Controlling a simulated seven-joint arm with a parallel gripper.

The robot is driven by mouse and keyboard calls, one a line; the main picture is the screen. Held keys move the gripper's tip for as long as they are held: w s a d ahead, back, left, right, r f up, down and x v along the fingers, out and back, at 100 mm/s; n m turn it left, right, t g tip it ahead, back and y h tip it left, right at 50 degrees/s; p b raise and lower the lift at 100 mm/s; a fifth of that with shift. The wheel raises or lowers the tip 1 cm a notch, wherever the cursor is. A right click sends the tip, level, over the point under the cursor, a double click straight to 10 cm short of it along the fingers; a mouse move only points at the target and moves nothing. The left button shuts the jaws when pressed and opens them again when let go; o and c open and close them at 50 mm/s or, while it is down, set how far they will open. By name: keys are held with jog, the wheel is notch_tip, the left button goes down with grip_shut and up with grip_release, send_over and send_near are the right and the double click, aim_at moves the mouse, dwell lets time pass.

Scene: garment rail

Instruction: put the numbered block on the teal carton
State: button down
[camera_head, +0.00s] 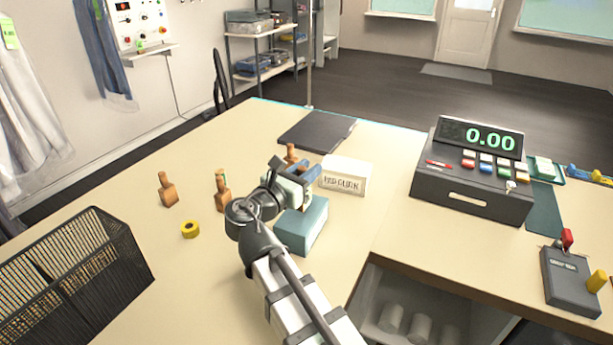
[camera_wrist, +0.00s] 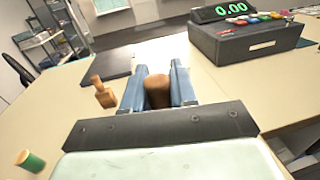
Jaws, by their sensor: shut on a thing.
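My gripper (camera_head: 303,175) is above the desk beside the far end of the teal carton (camera_head: 303,228). In the wrist view, my gripper's blue fingers (camera_wrist: 158,90) are shut on a brown wooden block (camera_wrist: 157,91), with its rounded top between them. I cannot read a number on it, and my gripper hides it in the head view. The teal carton lies on the desk, its upper left partly covered by my arm. I cannot make out the carton in the wrist view.
Wooden stamps (camera_head: 168,190) (camera_head: 221,192) and a yellow roll (camera_head: 191,229) are to the left. A white lettered box (camera_head: 345,176) is right of my gripper. A dark folder (camera_head: 317,131) lies behind, a black basket (camera_head: 70,280) front left, and a cash register (camera_head: 470,180) right.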

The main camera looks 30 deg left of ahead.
jog(key=shift+f, duration=0.8)
jog(key=c, duration=0.9)
grip_release()
jog(key=shift+f, duration=0.15)
jog(key=shift+s+r, duration=0.2)
jog(key=shift+s, duration=0.1)
jog(key=s+a, duration=0.2)
jog(key=s, duration=0.9)
jog(key=shift+s, duration=0.15)
